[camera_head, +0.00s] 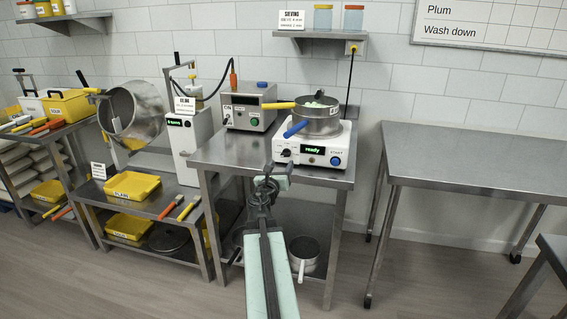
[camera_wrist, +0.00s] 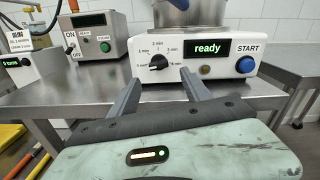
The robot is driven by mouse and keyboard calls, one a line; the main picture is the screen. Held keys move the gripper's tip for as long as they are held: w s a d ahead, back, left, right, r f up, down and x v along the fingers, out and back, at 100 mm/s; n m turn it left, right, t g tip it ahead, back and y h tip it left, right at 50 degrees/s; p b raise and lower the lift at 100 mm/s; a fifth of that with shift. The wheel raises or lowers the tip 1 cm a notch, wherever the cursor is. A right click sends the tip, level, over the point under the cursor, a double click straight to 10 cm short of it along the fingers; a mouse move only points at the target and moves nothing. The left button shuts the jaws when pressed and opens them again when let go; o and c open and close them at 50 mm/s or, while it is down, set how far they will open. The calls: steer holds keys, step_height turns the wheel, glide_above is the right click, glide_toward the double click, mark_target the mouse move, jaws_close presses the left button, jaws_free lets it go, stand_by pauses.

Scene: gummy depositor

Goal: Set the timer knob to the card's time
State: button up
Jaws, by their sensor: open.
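The timer knob (camera_wrist: 158,62) is a black dial on the front of the white sieve machine (camera_wrist: 148,76), ringed by minute marks. Its pointer appears turned toward the lower left; the exact mark is hard to read. In the head view the knob (camera_head: 286,153) sits left of the green "ready" display (camera_head: 314,150). A white card headed SIEVING (camera_head: 291,19) stands on the wall shelf; its smaller lines are too small to read. My gripper (camera_wrist: 160,76) is open and empty, its fingers below and either side of the knob, apparently short of it.
The blue START button (camera_wrist: 245,65) is right of the display. A steel pan with yellow and blue handles (camera_head: 318,118) sits on the machine. A control box (camera_head: 248,105) stands left on the same steel table (camera_head: 225,152). The right table (camera_head: 480,160) is bare.

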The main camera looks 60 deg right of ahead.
mark_target(284, 156)
steer(key=x, duration=0.6)
steer(key=shift+w+d, duration=0.15)
steer(key=shift+d, duration=0.15)
jaws_close()
steer(key=shift+a, duration=0.25)
steer(key=shift+d+m, duration=0.2)
steer(key=shift+m, duration=0.1)
steer(key=m, duration=0.2)
steer(key=shift+m, duration=0.3)
steer(key=m, duration=0.7)
steer(key=shift+w+r, duration=0.1)
steer(key=shift+w, duration=0.05)
steer(key=m, duration=0.4)
steer(key=shift+r+m, duration=0.1)
steer(key=shift+m, duration=0.3)
steer(key=m, duration=0.4)
steer(key=shift+w+r+m, duration=0.1)
steer(key=shift+m, duration=0.3)
